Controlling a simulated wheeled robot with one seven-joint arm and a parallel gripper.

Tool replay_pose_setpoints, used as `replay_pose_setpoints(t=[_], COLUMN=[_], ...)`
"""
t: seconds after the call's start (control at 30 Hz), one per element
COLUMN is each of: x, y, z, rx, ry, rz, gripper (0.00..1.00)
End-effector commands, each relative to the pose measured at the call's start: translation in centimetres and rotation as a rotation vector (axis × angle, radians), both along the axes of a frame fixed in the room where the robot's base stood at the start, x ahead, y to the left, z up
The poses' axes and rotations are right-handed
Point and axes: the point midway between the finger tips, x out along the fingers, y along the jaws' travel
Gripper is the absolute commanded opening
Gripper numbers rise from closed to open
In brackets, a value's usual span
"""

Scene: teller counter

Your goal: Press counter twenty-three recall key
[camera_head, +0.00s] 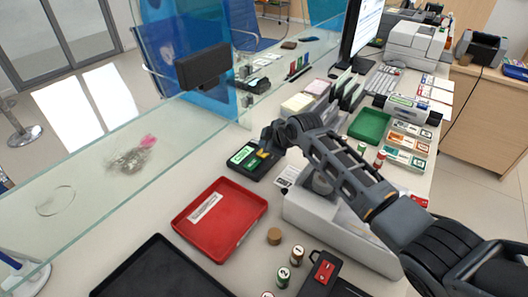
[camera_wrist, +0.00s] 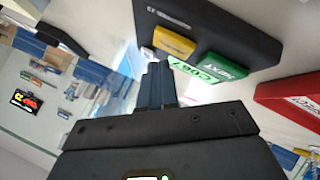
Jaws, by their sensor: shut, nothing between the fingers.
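A black keypad unit (camera_head: 236,170) lies on the counter in the middle of the head view, with a green key (camera_head: 242,154) and a yellow key (camera_head: 263,154). In the wrist view the black unit (camera_wrist: 215,22) shows the yellow key (camera_wrist: 174,42), a green key (camera_wrist: 224,66) marked NEXT, a green lit display strip and a small white key (camera_wrist: 148,53). My gripper (camera_wrist: 158,68) is shut and empty, its tips close to the yellow and white keys. It also shows in the head view (camera_head: 268,142), beside the unit. I cannot tell whether it touches a key.
A red tray (camera_head: 178,222) lies in front of the unit and a black tray (camera_head: 125,288) nearer still. A glass screen with a dark panel (camera_head: 204,66) stands behind. Stamps, a green tray (camera_head: 369,126) and a white machine (camera_head: 335,232) crowd the right.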

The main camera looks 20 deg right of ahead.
Motion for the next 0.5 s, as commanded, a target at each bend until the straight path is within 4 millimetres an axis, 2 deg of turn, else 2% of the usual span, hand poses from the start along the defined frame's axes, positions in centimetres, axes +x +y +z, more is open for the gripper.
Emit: replay_pose_setpoints(t=[0.5], x=[-0.02], y=[0.02], z=[-0.5], rx=[0.0], ry=[0.0], rz=[0.0], gripper=[0.0])
